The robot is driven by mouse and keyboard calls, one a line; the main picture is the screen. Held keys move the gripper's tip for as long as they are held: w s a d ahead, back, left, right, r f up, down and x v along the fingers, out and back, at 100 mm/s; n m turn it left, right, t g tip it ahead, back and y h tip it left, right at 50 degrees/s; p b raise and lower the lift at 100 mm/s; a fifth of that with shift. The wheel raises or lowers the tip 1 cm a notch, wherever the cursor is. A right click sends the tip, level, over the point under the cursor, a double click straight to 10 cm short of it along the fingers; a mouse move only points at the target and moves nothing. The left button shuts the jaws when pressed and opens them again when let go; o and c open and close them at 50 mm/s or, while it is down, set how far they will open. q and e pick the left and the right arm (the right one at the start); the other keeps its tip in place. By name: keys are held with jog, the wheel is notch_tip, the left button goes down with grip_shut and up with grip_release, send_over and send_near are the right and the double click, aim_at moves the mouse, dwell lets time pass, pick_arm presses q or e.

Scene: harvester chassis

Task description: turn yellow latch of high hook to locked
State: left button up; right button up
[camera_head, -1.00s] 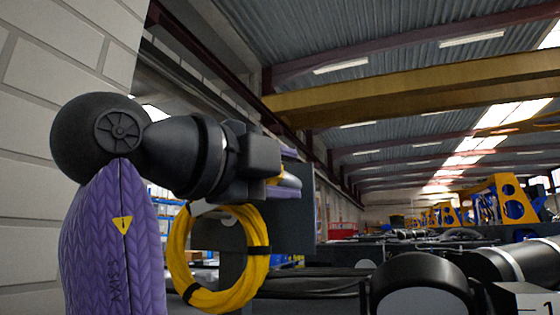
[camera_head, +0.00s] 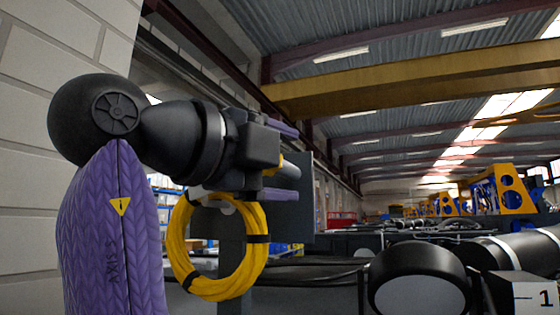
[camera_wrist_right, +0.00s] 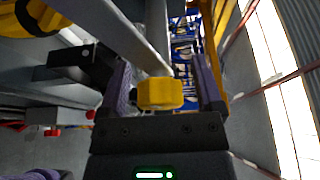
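My right gripper (camera_head: 291,164) is in the left-middle of the head view, its purple fingers apart, one above the other. A yellow latch (camera_wrist_right: 160,93) sits between the fingers in the right wrist view, close to the palm, with gaps visible at both sides. A grey bar (camera_wrist_right: 155,38) runs up from the latch in that view. In the head view a grey cylindrical end (camera_head: 288,170) shows between the fingers, and the latch is mostly hidden by the gripper. Whether the latch is locked cannot be told. My left gripper is not in view.
A coil of yellow cable (camera_head: 178,245) with black ties hangs just below the gripper. A grey upright panel (camera_head: 305,205) stands beside the gripper. A white brick wall (camera_head: 35,215) is close at left. Black machine parts and yellow frames (camera_head: 515,192) lie farther right.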

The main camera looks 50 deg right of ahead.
jog(key=a, duration=1)
jog(key=shift+b, duration=0.35)
